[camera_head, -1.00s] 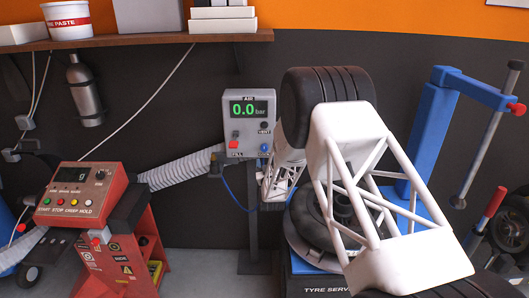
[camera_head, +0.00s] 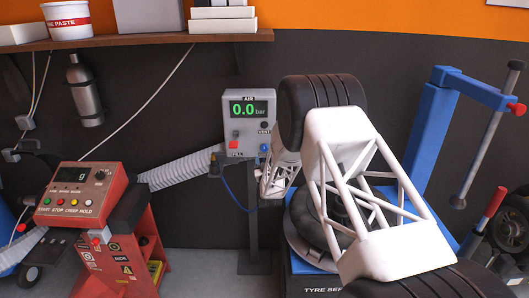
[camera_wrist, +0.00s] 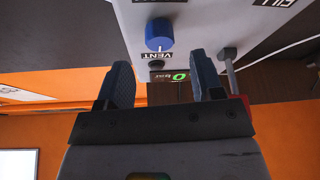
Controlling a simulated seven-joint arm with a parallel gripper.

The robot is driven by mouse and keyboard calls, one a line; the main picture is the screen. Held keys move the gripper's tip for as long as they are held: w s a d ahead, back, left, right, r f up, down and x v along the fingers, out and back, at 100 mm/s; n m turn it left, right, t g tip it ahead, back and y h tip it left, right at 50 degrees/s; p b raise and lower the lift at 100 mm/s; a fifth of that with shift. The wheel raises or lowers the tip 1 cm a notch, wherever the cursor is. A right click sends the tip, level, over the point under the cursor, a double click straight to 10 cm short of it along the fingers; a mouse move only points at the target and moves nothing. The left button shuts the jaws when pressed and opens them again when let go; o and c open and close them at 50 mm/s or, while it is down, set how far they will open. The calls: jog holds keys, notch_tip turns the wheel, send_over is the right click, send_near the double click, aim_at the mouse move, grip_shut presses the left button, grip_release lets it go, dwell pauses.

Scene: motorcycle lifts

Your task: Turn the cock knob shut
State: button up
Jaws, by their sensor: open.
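A grey air control box (camera_head: 231,106) hangs on a post in the middle of the head view. A round blue knob (camera_wrist: 159,34) is on its face, below the "VENT" label; the knob also shows in the head view (camera_head: 264,148). No label naming a cock is readable. My gripper (camera_wrist: 161,72) is open and empty. Its dark fingers point towards the box, one on each side of the knob's line, with the knob apart from the fingertips. In the head view my gripper (camera_head: 267,172) is just below the blue knob, and its fingertips are hard to make out.
A green display (camera_head: 249,109) reads 0.0 bar. A red switch (camera_head: 233,145) with a lever is at the box's left. A blue hose (camera_head: 230,190) hangs below. A tyre machine (camera_head: 310,268) stands right, a red console (camera_head: 82,195) left.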

aim_at(264, 149)
jog(key=shift+x, duration=2.5)
jog(key=shift+c, duration=0.2)
jog(key=c, duration=0.9)
